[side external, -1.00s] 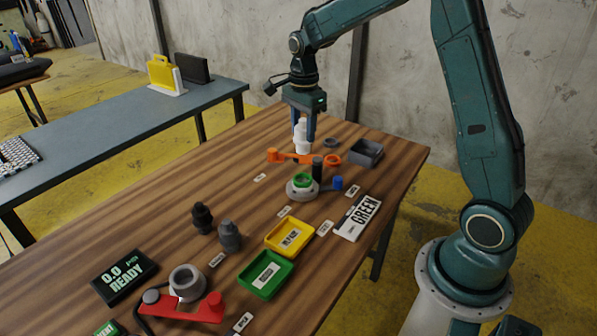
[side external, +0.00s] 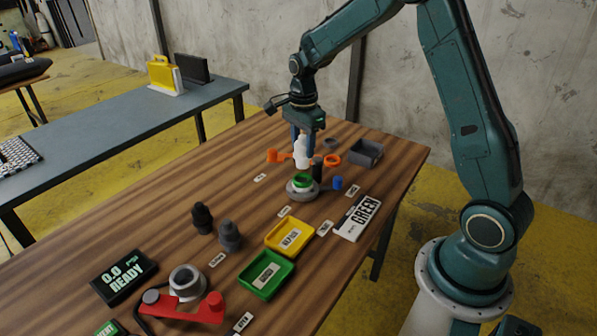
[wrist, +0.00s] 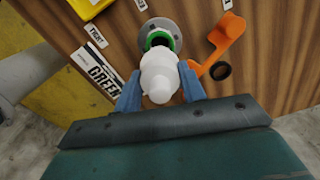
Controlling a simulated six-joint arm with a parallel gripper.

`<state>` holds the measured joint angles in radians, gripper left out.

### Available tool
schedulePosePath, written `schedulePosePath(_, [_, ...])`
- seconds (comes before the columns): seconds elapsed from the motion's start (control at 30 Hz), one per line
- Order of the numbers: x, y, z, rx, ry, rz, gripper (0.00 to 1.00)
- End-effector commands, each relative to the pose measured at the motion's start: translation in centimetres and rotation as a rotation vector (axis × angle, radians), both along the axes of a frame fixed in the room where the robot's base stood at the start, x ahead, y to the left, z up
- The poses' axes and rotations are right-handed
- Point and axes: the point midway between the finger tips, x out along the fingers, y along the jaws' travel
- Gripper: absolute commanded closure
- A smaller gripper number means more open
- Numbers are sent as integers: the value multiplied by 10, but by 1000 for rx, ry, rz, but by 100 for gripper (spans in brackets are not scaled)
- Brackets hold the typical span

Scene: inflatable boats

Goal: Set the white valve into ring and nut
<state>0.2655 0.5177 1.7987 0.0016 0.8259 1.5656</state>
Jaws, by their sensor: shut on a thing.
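The white valve (side external: 301,154) is held between the two blue fingers of my gripper (side external: 302,143). My gripper is shut on it, and the wrist view shows the valve (wrist: 160,78) upright between the fingertips (wrist: 160,88). The green ring (side external: 303,181) sits on a round grey base (side external: 303,192) on the wooden table. The valve hangs above and slightly behind the ring, apart from it in the side view. In the wrist view the valve partly hides the green ring (wrist: 172,38). I cannot tell which part is the nut.
A grey bin (side external: 366,152) stands at back right.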

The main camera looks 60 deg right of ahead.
Motion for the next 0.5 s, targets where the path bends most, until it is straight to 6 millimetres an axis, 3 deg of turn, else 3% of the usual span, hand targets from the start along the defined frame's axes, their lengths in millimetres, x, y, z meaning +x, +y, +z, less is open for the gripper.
schedulePosePath(0.5, [0, 0, -37, 1, 1, 0, 84])
